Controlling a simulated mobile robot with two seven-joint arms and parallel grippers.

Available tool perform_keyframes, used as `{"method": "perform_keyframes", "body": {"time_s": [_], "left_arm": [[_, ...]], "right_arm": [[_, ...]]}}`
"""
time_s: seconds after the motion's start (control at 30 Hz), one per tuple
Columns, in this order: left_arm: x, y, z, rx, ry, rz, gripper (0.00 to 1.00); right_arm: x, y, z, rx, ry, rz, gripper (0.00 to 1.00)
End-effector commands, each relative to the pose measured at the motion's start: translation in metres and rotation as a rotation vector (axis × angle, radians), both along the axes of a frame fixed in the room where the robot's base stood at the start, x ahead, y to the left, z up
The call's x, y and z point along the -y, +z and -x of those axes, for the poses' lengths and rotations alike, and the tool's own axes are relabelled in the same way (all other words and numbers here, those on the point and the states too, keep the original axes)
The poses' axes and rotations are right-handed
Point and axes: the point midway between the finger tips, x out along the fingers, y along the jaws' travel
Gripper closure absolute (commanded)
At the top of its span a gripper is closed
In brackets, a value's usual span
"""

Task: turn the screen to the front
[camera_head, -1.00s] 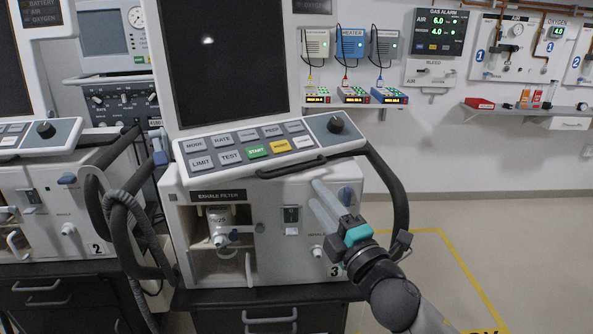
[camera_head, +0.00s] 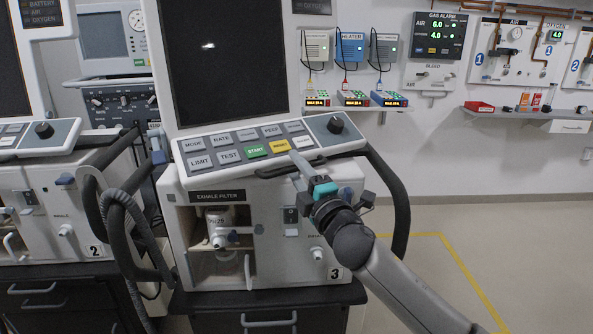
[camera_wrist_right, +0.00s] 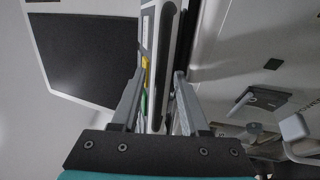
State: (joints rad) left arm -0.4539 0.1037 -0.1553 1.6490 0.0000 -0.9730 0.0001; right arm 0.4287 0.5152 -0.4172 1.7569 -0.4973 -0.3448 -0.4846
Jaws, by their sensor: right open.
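The dark screen (camera_head: 225,60) of ventilator 3 stands above its slanted key panel (camera_head: 240,150) and faces roughly toward me, slightly angled. A black handle (camera_head: 268,172) runs along the panel's front edge. My right gripper (camera_head: 298,168) is at the right part of this edge, open. In the right wrist view, the black handle (camera_wrist_right: 168,30) and the panel edge lie in line with the gap between the fingers of my right gripper (camera_wrist_right: 158,85). Whether a finger touches is unclear. The screen (camera_wrist_right: 75,55) shows there at left. My left gripper is not in view.
Ventilator 2 (camera_head: 35,190) stands close at left, with a looped black hose (camera_head: 112,215) between. Below the panel is a cabinet with an open filter compartment (camera_head: 215,265). A black hose (camera_head: 398,195) arcs at right. The floor (camera_head: 500,240) at right is clear.

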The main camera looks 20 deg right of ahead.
Motion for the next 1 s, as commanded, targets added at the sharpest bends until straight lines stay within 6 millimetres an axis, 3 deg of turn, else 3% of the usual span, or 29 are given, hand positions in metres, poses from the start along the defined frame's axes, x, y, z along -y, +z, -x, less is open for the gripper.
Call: {"method": "perform_keyframes", "body": {"time_s": [0.27, 0.67, 1.0], "left_arm": [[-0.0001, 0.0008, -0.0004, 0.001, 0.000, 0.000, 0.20], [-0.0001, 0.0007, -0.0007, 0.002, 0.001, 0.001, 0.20], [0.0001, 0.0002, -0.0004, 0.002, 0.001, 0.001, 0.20]], "right_arm": [[-0.0004, 0.0003, -0.0006, 0.000, 0.001, 0.000, 0.56], [-0.0002, -0.0002, -0.0005, -0.001, 0.000, 0.000, 1.00], [-0.0001, -0.0015, -0.0006, -0.003, 0.000, 0.000, 1.00]]}}
